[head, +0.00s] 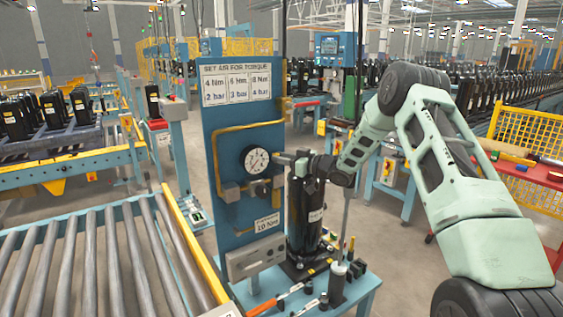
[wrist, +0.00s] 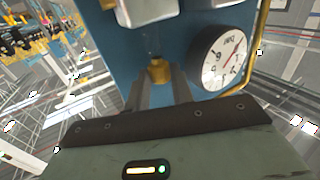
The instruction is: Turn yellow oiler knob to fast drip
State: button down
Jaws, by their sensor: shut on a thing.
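The yellow oiler knob (wrist: 159,71) shows in the wrist view as a small brass-yellow piece against the blue panel (wrist: 205,100). My gripper (wrist: 160,82) has a finger on each side of it and is shut on it. The drip setting cannot be read. In the head view my gripper (head: 280,160) reaches left to the panel, just right of the round white gauge (head: 256,160). The knob cannot be made out there. The gauge also shows in the wrist view (wrist: 225,58), right of the knob.
A grey metal block (wrist: 148,10) sits on the panel close to the knob. A yellow pipe (head: 214,160) runs round the gauge. A black compressor (head: 305,215) stands below my wrist, with tools (head: 290,296) on the bench in front. A roller conveyor (head: 95,260) lies at left.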

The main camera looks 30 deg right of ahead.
dwell(0.4)
jog(key=c, duration=1.5)
grip_release()
jog(key=shift+s+d, duration=0.1)
jog(key=b+v, duration=0.5)
jog(key=v, duration=1.2)
jog(key=shift+r, duration=0.1)
